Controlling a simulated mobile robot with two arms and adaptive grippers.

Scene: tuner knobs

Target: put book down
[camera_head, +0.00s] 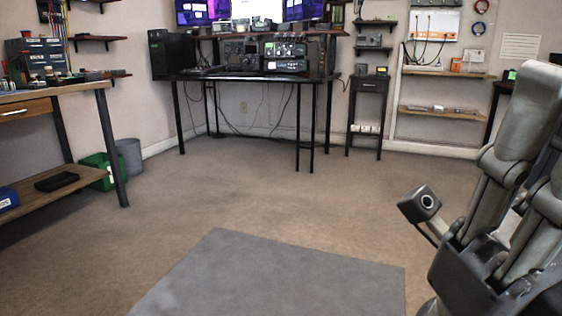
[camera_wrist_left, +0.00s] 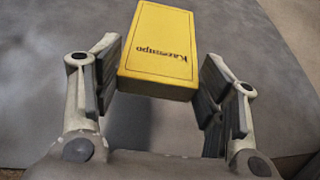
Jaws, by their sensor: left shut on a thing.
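A yellow book (camera_wrist_left: 163,48) with dark lettering on its face is between the two fingers of my left gripper (camera_wrist_left: 163,82) in the left wrist view. The gripper is shut on it. A flat grey surface (camera_wrist_left: 30,70) lies behind the book; I cannot tell whether the book touches it. The left gripper and the book are not in the head view. My right gripper (camera_head: 540,120) stands large at the right edge of the head view, fingers upward and partly cut off, so its opening is unclear.
A grey flat surface (camera_head: 270,280) is bare at the bottom of the head view. Brown carpet (camera_head: 240,195) around it is clear. A workbench (camera_head: 60,93) stands left, with a green bin (camera_head: 103,170) and grey bin (camera_head: 130,156). A black desk (camera_head: 225,76) with radio gear stands at the back.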

